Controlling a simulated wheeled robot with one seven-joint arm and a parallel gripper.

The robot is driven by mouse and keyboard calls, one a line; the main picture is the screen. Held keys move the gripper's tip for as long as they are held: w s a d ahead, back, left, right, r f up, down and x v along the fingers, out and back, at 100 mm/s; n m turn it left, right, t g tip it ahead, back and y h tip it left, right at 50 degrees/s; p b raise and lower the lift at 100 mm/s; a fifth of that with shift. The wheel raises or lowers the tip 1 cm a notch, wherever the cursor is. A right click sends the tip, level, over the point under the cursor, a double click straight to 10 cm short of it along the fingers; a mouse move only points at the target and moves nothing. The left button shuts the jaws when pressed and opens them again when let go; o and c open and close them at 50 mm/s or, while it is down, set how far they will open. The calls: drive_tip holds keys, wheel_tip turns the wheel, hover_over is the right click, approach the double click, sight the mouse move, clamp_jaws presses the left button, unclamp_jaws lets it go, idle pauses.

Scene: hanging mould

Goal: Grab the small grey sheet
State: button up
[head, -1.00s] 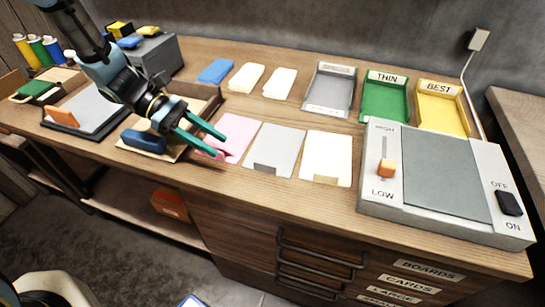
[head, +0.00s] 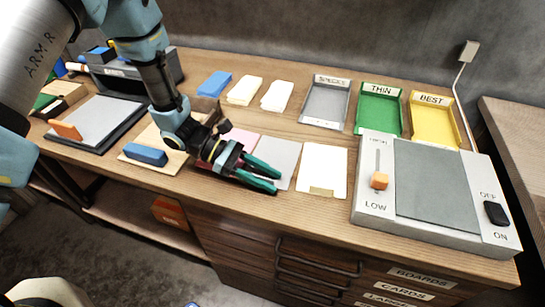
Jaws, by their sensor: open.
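The small grey sheet (head: 286,157) lies flat on the wooden workbench, between a pink sheet (head: 238,139) and a white sheet (head: 321,170). My gripper (head: 276,179) has green fingers, spread apart and empty. Its fingertips are over or beside the near part of the grey sheet, and its body covers most of the pink sheet. The grey sheet's lower left part is hidden behind the fingers. I cannot tell whether the fingers touch the sheet.
Grey (head: 325,104), green (head: 380,108) and yellow (head: 434,119) trays stand at the back right. A grey slider box (head: 367,207) is at the right. A blue block (head: 145,154) on a board sits left of my gripper.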

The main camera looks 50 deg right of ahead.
drive_tip(key=shift+s+d+f, duration=0.15)
drive_tip(key=shift+s, duration=0.2)
drive_tip(key=shift+c, duration=0.2)
clamp_jaws()
